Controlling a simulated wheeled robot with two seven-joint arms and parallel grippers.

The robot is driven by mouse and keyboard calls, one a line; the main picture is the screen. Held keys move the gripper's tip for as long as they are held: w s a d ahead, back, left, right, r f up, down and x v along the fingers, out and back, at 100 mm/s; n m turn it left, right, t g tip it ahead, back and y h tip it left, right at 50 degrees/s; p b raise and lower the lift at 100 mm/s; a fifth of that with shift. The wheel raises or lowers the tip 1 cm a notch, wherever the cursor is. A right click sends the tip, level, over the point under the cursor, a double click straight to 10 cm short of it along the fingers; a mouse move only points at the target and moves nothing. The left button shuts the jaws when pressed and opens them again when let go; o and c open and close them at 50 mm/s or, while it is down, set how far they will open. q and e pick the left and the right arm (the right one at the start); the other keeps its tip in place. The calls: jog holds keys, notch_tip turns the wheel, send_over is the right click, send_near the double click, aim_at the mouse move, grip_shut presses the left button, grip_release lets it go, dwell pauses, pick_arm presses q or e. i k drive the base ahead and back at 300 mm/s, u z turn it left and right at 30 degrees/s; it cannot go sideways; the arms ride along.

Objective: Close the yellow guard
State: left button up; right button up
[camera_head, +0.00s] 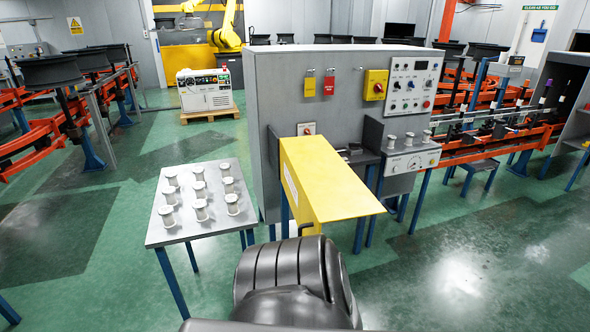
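The yellow guard (330,182) is a bent sheet on the front of the grey machine cabinet (275,100). It juts out from the cabinet toward me, with a broad top face and a side face with a pale label strip on its left. A small dark hooked piece (305,228) shows at its lower front edge; I cannot tell if it is a handle. A dark, rounded, ribbed part of my own body fills the bottom middle, just in front of the guard. Neither gripper can be made out.
A grey table (160,236) with several white spindles stands left of the guard. A machine ledge (405,160) with several spindles lies right of it. Controls and a yellow switch (375,85) are on the cabinet. Green floor is clear at front right.

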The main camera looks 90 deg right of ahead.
aim_at(320, 187)
jog(key=z, duration=2.75)
jog(key=i, duration=0.5)
jog(key=z, duration=1.35)
